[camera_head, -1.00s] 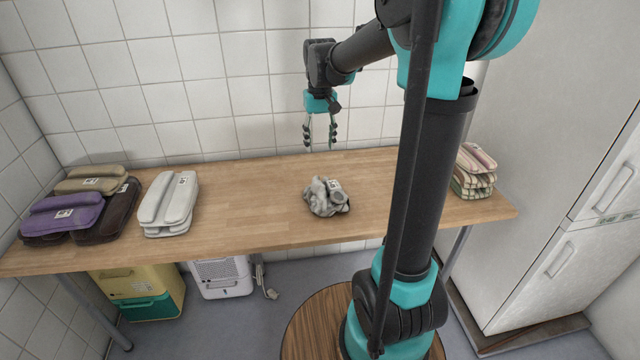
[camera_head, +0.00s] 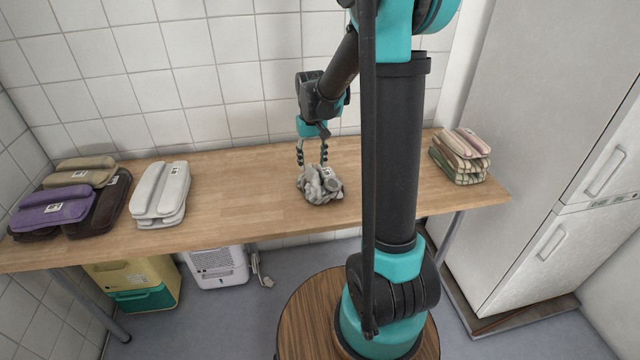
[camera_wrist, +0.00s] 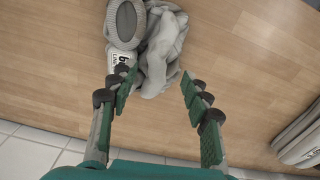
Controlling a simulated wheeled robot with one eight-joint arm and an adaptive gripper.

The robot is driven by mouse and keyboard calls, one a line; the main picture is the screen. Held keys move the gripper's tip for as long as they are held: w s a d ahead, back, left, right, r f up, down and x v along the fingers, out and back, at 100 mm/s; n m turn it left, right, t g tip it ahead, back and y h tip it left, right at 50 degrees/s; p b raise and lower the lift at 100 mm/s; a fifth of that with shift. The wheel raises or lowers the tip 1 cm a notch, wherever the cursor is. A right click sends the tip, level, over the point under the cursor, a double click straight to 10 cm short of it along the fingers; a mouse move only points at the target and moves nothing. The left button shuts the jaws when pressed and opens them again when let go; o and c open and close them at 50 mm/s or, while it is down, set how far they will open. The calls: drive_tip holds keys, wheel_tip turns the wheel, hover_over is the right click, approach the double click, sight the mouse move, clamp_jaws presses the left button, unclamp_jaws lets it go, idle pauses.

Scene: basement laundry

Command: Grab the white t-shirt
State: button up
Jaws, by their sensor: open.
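A crumpled grey-white cloth (camera_head: 320,186) with a printed label, apparently the white t-shirt, lies on the wooden table (camera_head: 250,200) near its middle. It also shows at the top of the wrist view (camera_wrist: 165,45), with a rolled grey part beside looser folds. My gripper (camera_head: 312,160) points down just above and behind the cloth. Whether a finger touches the cloth I cannot tell.
A folded white stack (camera_head: 160,195) lies left of the cloth. Purple, tan and dark folded items (camera_head: 52,213) lie further left. A striped stack (camera_head: 460,157) is at the right end, near a white fridge (camera_head: 540,160). The tiled wall (camera_head: 225,85) stands behind the table.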

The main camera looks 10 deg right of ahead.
sight(313, 170)
drive_tip(key=shift+w+d+f, duration=0.1)
drive_tip(key=shift+w+f, duration=0.05)
drive_tip(key=shift+f, duration=2.35)
drive_tip(key=shift+f, duration=0.1)
drive_tip(key=shift+c, duration=0.4)
clamp_jaws()
